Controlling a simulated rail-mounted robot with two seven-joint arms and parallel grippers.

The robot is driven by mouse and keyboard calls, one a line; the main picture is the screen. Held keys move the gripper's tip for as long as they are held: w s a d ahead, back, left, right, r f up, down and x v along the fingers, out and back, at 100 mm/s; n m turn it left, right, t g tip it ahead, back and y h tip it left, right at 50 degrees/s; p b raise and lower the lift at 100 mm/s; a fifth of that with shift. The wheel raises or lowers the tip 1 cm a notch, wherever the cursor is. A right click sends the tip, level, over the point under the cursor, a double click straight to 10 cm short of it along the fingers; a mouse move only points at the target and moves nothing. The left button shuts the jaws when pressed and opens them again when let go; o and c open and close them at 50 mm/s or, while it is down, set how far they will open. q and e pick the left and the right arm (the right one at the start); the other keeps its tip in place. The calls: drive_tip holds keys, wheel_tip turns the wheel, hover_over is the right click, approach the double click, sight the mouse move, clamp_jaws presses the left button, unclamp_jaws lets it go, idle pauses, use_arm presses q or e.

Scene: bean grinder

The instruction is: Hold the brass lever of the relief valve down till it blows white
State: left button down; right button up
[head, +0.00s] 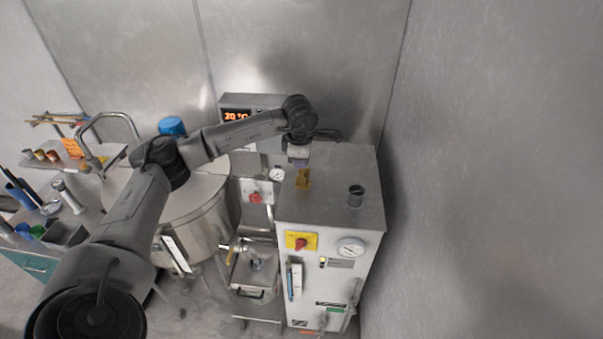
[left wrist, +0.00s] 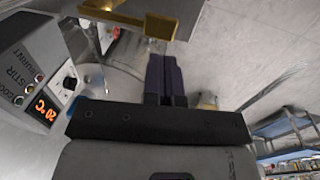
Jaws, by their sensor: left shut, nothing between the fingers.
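The brass lever (head: 303,177) of the relief valve stands out on top of the white steam cabinet, near its left back part. In the left wrist view the brass lever (left wrist: 128,19) crosses the top edge, with a broader end at its right. My left gripper (head: 298,160) comes down from above, just over the lever. Its dark blue fingers (left wrist: 165,58) are shut with nothing between them, their tips close to the lever's broad end. I cannot tell whether they touch it. The valve body is mostly hidden. No white plume shows. My right gripper is not in view.
The white cabinet (head: 330,280) carries a gauge (head: 351,247), a red-and-yellow switch (head: 301,241) and an open pipe stub (head: 355,196) on top. A large steel kettle (head: 190,215) stands left. A control box reading 20 °C (head: 237,115) is behind. A bare wall closes the right side.

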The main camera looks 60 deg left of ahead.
use_arm(q)
drive_tip(key=shift+s+d+r+b, duration=0.15)
drive_tip(key=shift+r+b, duration=0.1)
drive_tip(key=shift+r, duration=1.2)
drive_tip(key=shift+s+d+r+b, duration=0.1)
drive_tip(key=shift+d+r+b, duration=0.1)
drive_tip(key=shift+r, duration=1.25)
